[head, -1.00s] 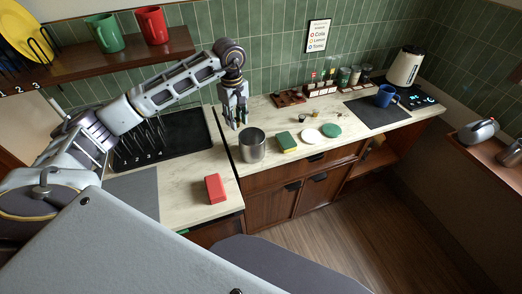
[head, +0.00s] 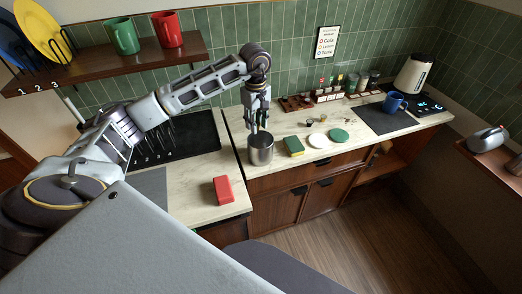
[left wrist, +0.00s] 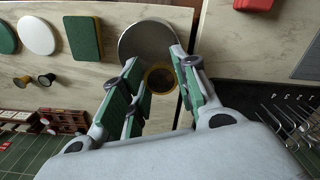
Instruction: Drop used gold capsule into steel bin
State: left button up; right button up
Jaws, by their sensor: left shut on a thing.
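The steel bin (head: 261,155) is an open round metal can near the front edge of the counter, and it also shows in the left wrist view (left wrist: 147,36). My left gripper (head: 259,128) points down just above the bin's mouth. In the left wrist view my left gripper (left wrist: 155,85) has its fingers closed around a small round gold capsule (left wrist: 160,77), seen with a dark middle and a gold rim. The capsule overlaps the bin's near edge in that view. My right gripper is out of view.
A sponge (head: 294,147), a white disc (head: 318,141) and a green disc (head: 339,135) lie right of the bin. Small capsules (left wrist: 47,79) stand behind them. A red block (head: 223,190) lies at the front left. A blue mug (head: 393,103) stands farther right.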

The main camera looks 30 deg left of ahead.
pick_arm(q)
jog(key=shift+s, duration=0.1)
jog(key=shift+f, duration=0.1)
jog(key=shift+f+b, duration=0.8)
jog(key=shift+f, duration=0.7)
jog(key=shift+f+b, duration=0.55)
jog(key=shift+f, duration=0.8)
jog(key=o, duration=0.7)
jog(key=shift+o, duration=0.2)
